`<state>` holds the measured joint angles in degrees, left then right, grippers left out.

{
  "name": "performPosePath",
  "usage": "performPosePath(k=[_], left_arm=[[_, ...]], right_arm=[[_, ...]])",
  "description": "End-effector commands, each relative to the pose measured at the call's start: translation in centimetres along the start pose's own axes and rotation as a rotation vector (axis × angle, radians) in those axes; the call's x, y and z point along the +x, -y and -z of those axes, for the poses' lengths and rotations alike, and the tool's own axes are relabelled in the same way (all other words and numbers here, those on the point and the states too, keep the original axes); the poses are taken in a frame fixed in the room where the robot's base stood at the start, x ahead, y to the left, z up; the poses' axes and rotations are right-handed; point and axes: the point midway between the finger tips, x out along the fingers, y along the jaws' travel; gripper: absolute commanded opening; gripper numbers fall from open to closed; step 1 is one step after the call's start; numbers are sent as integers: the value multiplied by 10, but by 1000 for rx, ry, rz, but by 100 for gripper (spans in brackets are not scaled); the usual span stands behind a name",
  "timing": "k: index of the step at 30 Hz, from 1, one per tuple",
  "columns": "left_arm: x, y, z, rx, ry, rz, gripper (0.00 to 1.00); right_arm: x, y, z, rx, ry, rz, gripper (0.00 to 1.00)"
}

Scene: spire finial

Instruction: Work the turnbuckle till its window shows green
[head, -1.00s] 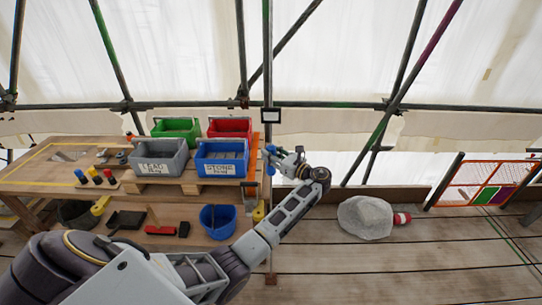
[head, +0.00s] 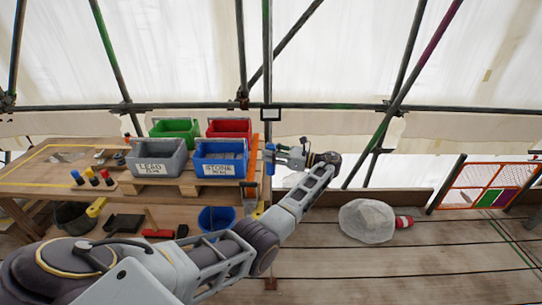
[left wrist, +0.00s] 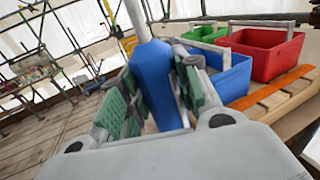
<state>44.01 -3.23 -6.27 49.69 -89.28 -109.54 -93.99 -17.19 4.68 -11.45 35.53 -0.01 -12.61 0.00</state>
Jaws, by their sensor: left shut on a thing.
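The turnbuckle appears as a blue sleeve (left wrist: 152,75) with a grey rod out of its top, in the left wrist view. In the head view it is a small blue piece (head: 269,152) beside an upright pole, right of the crates. My left gripper (head: 277,154) reaches it from the right and is shut on it. In the left wrist view the gripper's green pads (left wrist: 155,95) lie on both sides of the sleeve. I cannot make out a window or its colour; the pads hide part of the sleeve. My right gripper is not in view.
A blue crate (head: 219,171) marked STONE and a grey crate (head: 156,168) marked LEAD stand on a workbench, with a green crate (head: 175,126) and a red crate (head: 229,124) behind. A small framed panel (head: 271,114) is above the turnbuckle. A grey sack (head: 366,220) lies on planks to the right.

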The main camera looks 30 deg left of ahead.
Motion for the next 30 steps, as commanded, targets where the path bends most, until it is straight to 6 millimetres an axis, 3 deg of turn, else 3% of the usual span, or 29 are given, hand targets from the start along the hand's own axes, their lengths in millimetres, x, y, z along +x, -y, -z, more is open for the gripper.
performPosePath(k=[15,30], left_arm=[[0,1,0,-1,-1,-135,8],[0,0,-1,-2,1,-171,8]], right_arm=[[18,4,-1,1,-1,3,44],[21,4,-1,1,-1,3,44]])
